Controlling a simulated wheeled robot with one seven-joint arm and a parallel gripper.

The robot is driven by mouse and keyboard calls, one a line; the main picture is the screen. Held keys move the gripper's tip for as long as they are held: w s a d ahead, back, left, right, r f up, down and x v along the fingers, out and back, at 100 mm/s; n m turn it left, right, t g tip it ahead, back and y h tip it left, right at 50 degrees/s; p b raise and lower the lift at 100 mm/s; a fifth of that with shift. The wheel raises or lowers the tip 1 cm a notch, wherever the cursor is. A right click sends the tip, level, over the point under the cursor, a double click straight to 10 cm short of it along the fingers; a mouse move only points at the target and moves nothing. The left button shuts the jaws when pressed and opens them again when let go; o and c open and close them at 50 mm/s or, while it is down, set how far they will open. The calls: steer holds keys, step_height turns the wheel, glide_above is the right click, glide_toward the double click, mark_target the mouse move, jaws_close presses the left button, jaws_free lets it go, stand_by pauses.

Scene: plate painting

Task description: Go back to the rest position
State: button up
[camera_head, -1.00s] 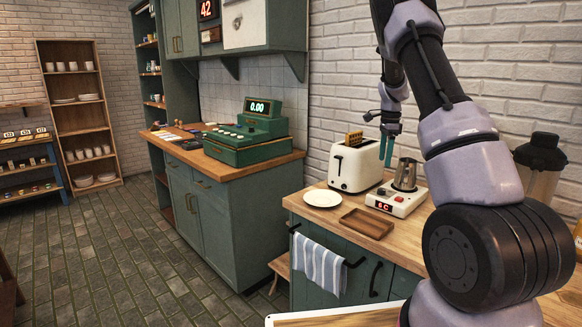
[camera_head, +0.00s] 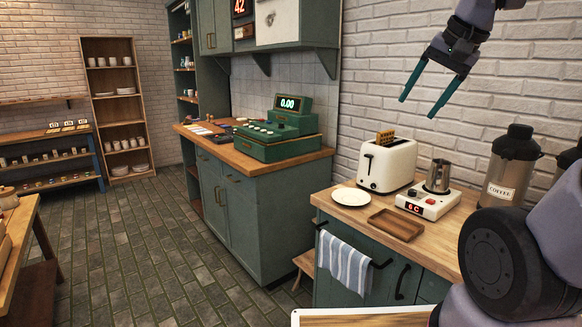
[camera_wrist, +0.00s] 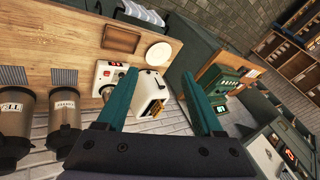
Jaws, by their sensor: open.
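My gripper (camera_head: 428,91) is raised high in front of the brick wall in the head view, above the right-hand counter. Its two teal fingers are apart with nothing between them. In the wrist view the open fingers (camera_wrist: 163,100) frame the white toaster (camera_wrist: 146,92), which is well beyond them. The toaster (camera_head: 386,166) stands on the counter with a brown slice of toast (camera_head: 385,137) showing at its top.
The counter (camera_head: 447,222) holds a white plate (camera_head: 350,196), wooden tray (camera_head: 396,224), metal pitcher (camera_head: 438,176) on a white heater (camera_head: 428,203), and coffee canister (camera_head: 509,167). A green cash register (camera_head: 279,127) stands on another counter. The floor (camera_head: 130,250) is open at left.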

steer(key=s, duration=0.2)
steer(key=s+a+n, duration=0.1)
steer(key=s+f+n+t, duration=0.1)
steer(key=s, duration=0.1)
steer(key=shift+s+a+f, duration=0.1)
steer(key=shift+s+a, duration=0.15)
steer(key=shift+s, duration=0.05)
steer(key=shift+c, duration=0.3)
stand_by(0.8)
